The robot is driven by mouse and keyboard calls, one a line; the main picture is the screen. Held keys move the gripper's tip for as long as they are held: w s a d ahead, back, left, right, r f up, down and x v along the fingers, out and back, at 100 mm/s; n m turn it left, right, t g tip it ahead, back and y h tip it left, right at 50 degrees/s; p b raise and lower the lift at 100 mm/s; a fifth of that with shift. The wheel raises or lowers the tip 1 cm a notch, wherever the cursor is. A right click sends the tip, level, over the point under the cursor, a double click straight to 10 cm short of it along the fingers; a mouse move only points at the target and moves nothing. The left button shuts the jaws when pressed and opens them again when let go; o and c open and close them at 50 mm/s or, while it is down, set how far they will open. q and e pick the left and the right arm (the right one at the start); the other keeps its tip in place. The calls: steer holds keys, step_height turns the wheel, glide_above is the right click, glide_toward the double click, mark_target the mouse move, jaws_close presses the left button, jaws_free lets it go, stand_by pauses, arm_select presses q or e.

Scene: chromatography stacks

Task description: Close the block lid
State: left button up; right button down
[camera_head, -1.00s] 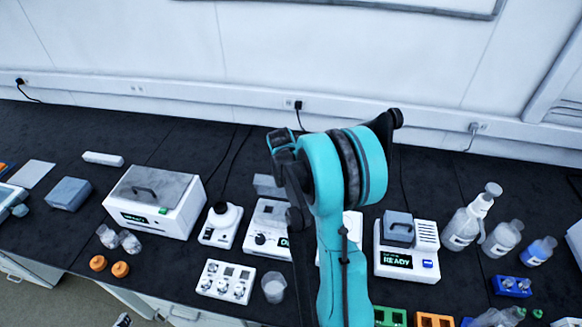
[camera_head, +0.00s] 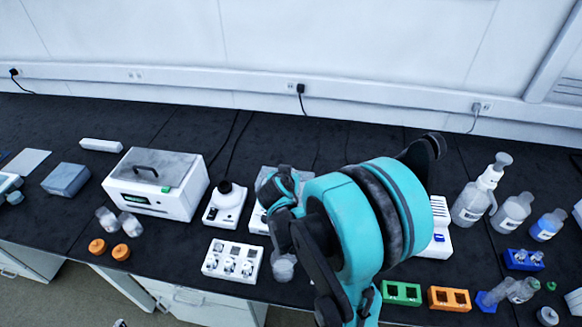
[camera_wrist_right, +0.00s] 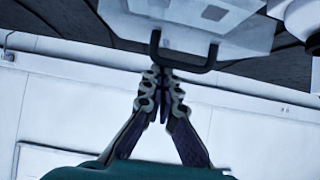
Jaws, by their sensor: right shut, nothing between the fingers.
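In the right wrist view, a pale grey-white lid (camera_wrist_right: 200,25) with a dark looped handle (camera_wrist_right: 190,65) fills the top of the picture. My right gripper (camera_wrist_right: 164,72) is shut and empty, its fingertips at the handle's left end; I cannot tell whether they touch. In the head view my teal right arm covers most of the middle white device (camera_head: 257,220), and the right gripper is hidden behind the arm. My left gripper is not in view.
Left of the arm stand a large white box (camera_head: 128,200) with a handled lid, a small white mixer (camera_head: 222,215) and a vial rack (camera_head: 230,270). Bottles (camera_head: 468,208), a green rack (camera_head: 402,298) and an orange rack (camera_head: 436,306) are on the right.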

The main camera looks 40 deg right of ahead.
steer(key=shift+s+a+f+b, duration=0.55)
steer(key=shift+a+f, duration=0.05)
steer(key=shift+f, duration=0.2)
steer(key=shift+s+a+f+b, duration=0.55)
steer(key=shift+a+f, duration=0.05)
steer(key=shift+f, duration=0.2)
steer(key=r+p, duration=0.1)
steer(key=r, duration=0.1)
steer(key=r+p, duration=0.1)
steer(key=w+d+r+p, duration=0.1)
steer(key=r+p, duration=0.1)
steer(key=shift+w+r, duration=0.1)
steer(key=shift+r, duration=0.25)
steer(key=s+a+f, duration=0.2)
steer(key=s+a, duration=0.4)
steer(key=a, duration=0.1)
steer(key=shift+a+f, duration=0.15)
steer(key=shift+a, duration=0.05)
